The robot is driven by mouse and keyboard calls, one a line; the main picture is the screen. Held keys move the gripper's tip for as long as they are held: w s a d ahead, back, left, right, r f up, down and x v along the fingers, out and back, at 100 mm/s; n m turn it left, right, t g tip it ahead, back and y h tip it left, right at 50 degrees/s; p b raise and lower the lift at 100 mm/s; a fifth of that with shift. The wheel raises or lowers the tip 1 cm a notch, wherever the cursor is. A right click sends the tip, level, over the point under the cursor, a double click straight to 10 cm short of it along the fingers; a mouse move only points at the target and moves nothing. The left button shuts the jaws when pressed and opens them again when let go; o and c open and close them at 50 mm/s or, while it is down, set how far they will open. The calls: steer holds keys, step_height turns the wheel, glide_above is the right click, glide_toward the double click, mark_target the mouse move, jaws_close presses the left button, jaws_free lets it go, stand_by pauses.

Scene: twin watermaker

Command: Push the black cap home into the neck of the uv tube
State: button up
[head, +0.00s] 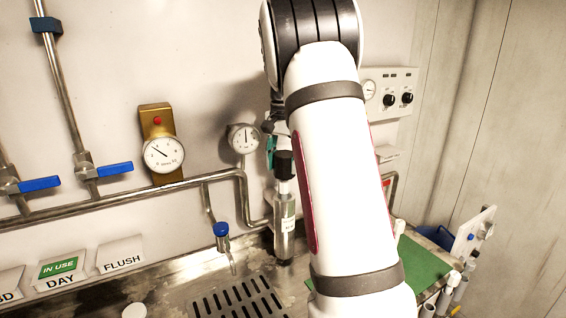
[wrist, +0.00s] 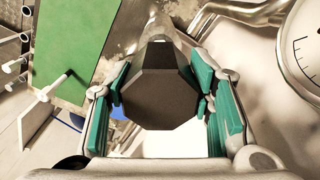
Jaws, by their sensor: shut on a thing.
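The black cap (head: 284,165) sits upright at the top of the uv tube (head: 285,243), a silver cylinder with a white label standing by the back wall. In the wrist view the cap (wrist: 155,88) is a dark, faceted block between the teal finger pads. My gripper (wrist: 160,100) is shut on it. In the head view my arm hides most of the gripper; a bit of teal shows just above the cap. A grey cylindrical part (wrist: 158,27) shows beyond the cap. How deep the cap sits in the neck cannot be told.
A pressure gauge (head: 243,138) and steel pipe (head: 150,190) are on the wall left of the tube. A blue-topped tap (head: 222,233) stands over a drain grate (head: 236,300).

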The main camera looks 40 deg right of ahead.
mark_target(283, 183)
steer(key=shift+f+b, duration=0.6)
steer(key=shift+f, duration=2.75)
steer(key=o, duration=1)
step_height(283, 183, up, 12)
steer(key=shift+s, duration=0.1)
